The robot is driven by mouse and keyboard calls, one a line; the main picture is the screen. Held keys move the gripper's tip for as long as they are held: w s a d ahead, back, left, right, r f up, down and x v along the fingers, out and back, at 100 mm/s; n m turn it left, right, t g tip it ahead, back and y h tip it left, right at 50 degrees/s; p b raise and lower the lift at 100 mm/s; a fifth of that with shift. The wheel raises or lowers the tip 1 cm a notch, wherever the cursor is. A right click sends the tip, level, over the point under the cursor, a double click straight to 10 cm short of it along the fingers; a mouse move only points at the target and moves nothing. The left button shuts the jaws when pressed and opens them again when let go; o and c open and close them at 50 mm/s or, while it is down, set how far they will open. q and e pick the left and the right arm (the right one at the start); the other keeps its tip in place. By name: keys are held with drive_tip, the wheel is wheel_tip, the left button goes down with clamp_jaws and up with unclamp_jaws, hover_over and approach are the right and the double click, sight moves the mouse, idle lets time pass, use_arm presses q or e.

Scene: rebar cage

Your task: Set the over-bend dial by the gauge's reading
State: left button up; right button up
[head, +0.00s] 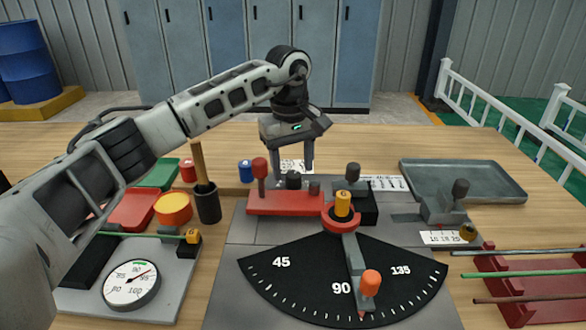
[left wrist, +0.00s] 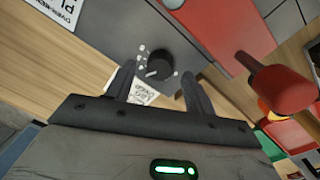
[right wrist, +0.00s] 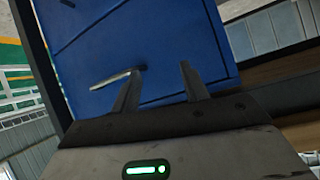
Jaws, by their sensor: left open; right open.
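The over-bend dial is a black knob (left wrist: 155,68) with a white pointer line and white marks around it. In the left wrist view it lies just beyond and between the fingertips of my left gripper (left wrist: 160,82), apart from them. In the head view my left gripper (head: 295,168) is open, pointing down over the back of the bender, with a black knob (head: 293,180) below it. The gauge (head: 132,285) is a round white dial at front left; its red needle points up and right, its exact reading too small to tell. My right gripper (right wrist: 160,85) is open and empty.
A black angle plate (head: 300,285) and lever with orange knob (head: 371,283) fill the front, the lever's tip a little past 90. A red-knobbed handle (head: 260,168) stands close left of my left gripper. A grey tray (head: 465,165) and rod rack (head: 520,310) are right.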

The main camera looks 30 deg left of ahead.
use_arm(q)
drive_tip(key=shift+f, duration=0.8)
drive_tip(key=c, duration=1)
drive_tip(key=shift+r+n, duration=0.1)
drive_tip(key=shift+n, duration=0.3)
drive_tip(key=n+p, duration=0.1)
drive_tip(key=n, duration=0.3)
drive_tip(key=shift+n+p, duration=0.4)
drive_tip(key=n+p, duration=0.1)
drive_tip(key=n, duration=0.5)
drive_tip(key=shift+w+d+y, duration=0.1)
drive_tip(key=shift+y, duration=0.2)
